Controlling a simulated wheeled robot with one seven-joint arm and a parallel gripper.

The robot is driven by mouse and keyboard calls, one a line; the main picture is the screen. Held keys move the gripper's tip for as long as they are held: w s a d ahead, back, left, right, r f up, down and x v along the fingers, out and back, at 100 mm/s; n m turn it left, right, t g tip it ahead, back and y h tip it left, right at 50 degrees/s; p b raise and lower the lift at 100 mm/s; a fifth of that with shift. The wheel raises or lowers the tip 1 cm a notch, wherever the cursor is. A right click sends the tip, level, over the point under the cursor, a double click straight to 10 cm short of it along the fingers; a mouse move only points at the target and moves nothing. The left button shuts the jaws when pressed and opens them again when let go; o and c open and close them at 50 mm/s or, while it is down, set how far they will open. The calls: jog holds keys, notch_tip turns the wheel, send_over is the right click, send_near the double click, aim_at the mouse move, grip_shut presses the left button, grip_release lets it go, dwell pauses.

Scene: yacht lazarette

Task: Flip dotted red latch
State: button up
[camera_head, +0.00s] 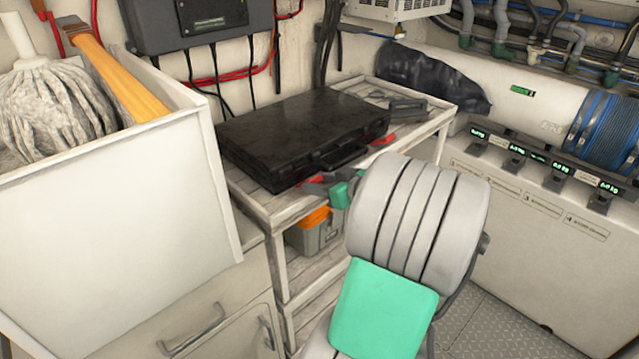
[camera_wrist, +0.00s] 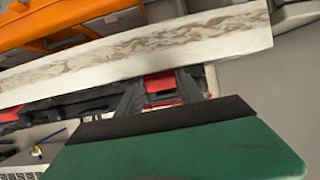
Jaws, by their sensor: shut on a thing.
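A closed black case (camera_head: 300,130) lies flat on the upper shelf, with its handle on the front side. One red latch (camera_wrist: 158,84) shows right at the black pad edge of my gripper in the wrist view. A second red latch (camera_head: 384,138) is farther right along the case front, clear of my gripper. My gripper (camera_head: 316,187) is at the left part of the case front, shut on the nearer red latch. Its green finger (camera_wrist: 180,150) fills the lower wrist view and hides part of the contact. I cannot make out dots on either latch.
The pale shelf edge (camera_wrist: 130,55) runs close in front of my gripper. A grey and orange toolbox (camera_head: 315,232) stands on the shelf below. A white bin with a mop (camera_head: 50,100) rises at the left. A dark bag (camera_head: 435,78) lies behind the shelf.

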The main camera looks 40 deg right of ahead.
aim_at(315, 179)
jog(key=shift+w+r+g+p, duration=0.25)
jog(key=shift+r+g+p, duration=0.65)
jog(key=shift+p, duration=0.45)
jog(key=w+r+g+p, duration=0.1)
jog(key=g+p, duration=0.1)
jog(key=p, duration=0.1)
jog(key=shift+a+r, duration=0.1)
jog(key=shift+r, duration=0.05)
jog(key=g+p, duration=0.1)
jog(key=w+r+g+p, duration=0.1)
jog(key=g+p, duration=0.1)
jog(key=shift+w, duration=0.3)
jog(key=shift+w+g+p, duration=0.55)
jog(key=shift+g+p, duration=0.55)
jog(key=o, duration=1.4)
jog(key=v, duration=0.7)
jog(key=shift+s+r, duration=0.1)
jog(key=shift+r, duration=0.35)
